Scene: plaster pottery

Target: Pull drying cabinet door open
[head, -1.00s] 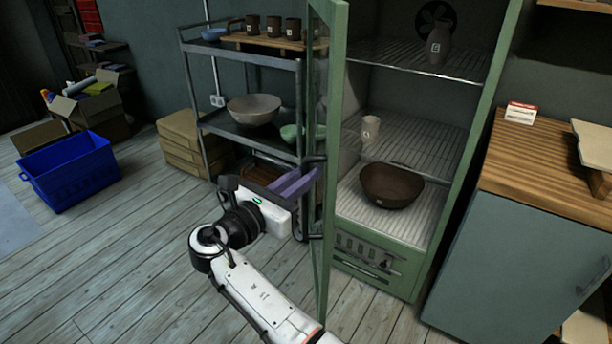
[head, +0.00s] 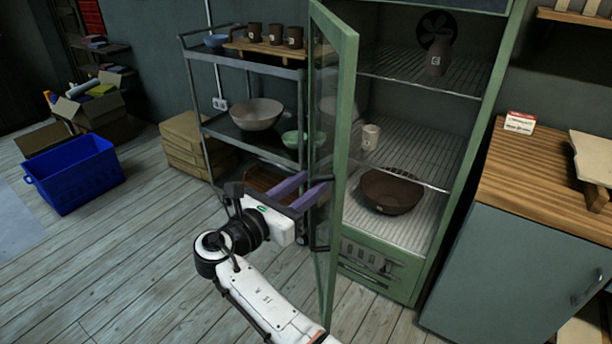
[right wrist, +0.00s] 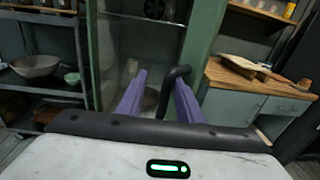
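The green drying cabinet (head: 408,262) stands right of centre in the head view. Its glass-paned door (head: 347,110) stands ajar toward me, seen at a steep angle, with the shelves behind it visible. My right gripper (head: 311,186), with purple fingers, is at the dark door handle (right wrist: 180,72) on the door's outer side. In the right wrist view, the fingers (right wrist: 159,85) are apart, with the handle reaching between them, close to the right finger. Contact is not clear. My left gripper is not in view.
A metal cart (head: 245,65) with bowls and cups stands close left of the door. A wooden-topped counter (head: 515,180) is at the right. Inside the cabinet are a brown bowl (head: 390,190), a cup (head: 371,137) and a vase (head: 437,60). Floor (head: 130,270) is clear at the front left.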

